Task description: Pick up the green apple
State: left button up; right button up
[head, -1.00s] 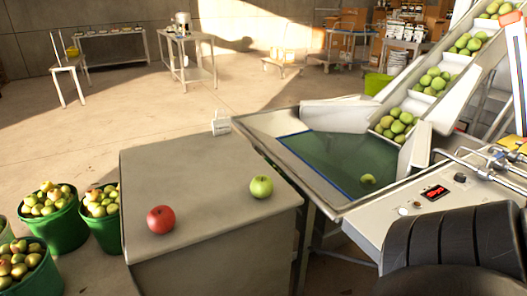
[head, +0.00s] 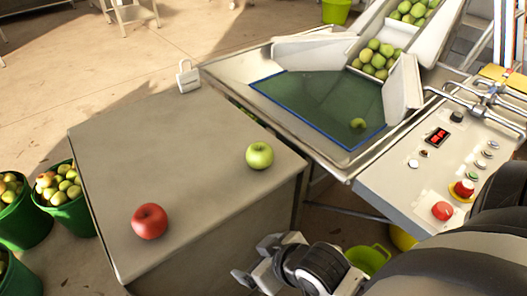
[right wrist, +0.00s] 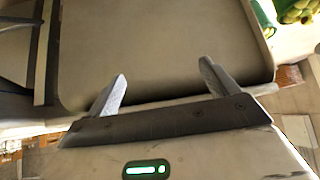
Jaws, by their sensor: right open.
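The green apple (head: 260,155) sits on the grey table top (head: 170,135), near its right edge. A red apple (head: 150,221) sits on the same top, nearer its front left. My right gripper (head: 252,262) is in front of the table's near right side, below the green apple in the picture and apart from it. In the right wrist view its two fingers (right wrist: 163,85) stand wide apart with nothing between them. Neither apple shows in that view. My left gripper is not in view.
A sorting tray (head: 320,100) with a dark green bed and one apple piece stands right of the table. A control panel (head: 440,170) with a red button is beside it. Green buckets of apples (head: 65,205) stand at the left. The table's middle is clear.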

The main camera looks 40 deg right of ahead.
jog(key=w+d+r+n+t+h, duration=0.1)
jog(key=w+r+n+t, duration=0.15)
jog(key=w+r, duration=0.35)
jog(key=w+d+r+n+t, duration=0.1)
jog(key=w+r+t, duration=0.35)
jog(key=r, duration=0.35)
jog(key=w+d+r+n+t+h, duration=0.1)
jog(key=w+d+r+t, duration=0.1)
jog(key=w+r, duration=0.4)
jog(key=a+r+n+t+y, duration=0.3)
jog(key=a+r+n+y, duration=0.6)
jog(key=r+n+y, duration=0.35)
jog(key=a+r+n+g+y, duration=0.1)
jog(key=a+n+g+y, duration=0.4)
jog(key=n, duration=0.4)
jog(key=n+g+h, duration=1.1)
jog(key=g+h, duration=0.3)
jog(key=h, duration=0.3)
send_near(261, 147)
jog(key=f, duration=0.4)
jog(key=f+p, duration=0.1)
jog(key=f, duration=0.1)
jog(key=shift+w+f, duration=0.25)
jog(key=shift+w, duration=0.05)
jog(key=shift+w+a+f+p, duration=0.1)
jog(key=shift+f+p, duration=0.1)
jog(key=shift+f, duration=1.35)
jog(key=shift+w+a+f+p, duration=0.1)
jog(key=shift+w+f+p, duration=0.1)
jog(key=shift+f, duration=1.35)
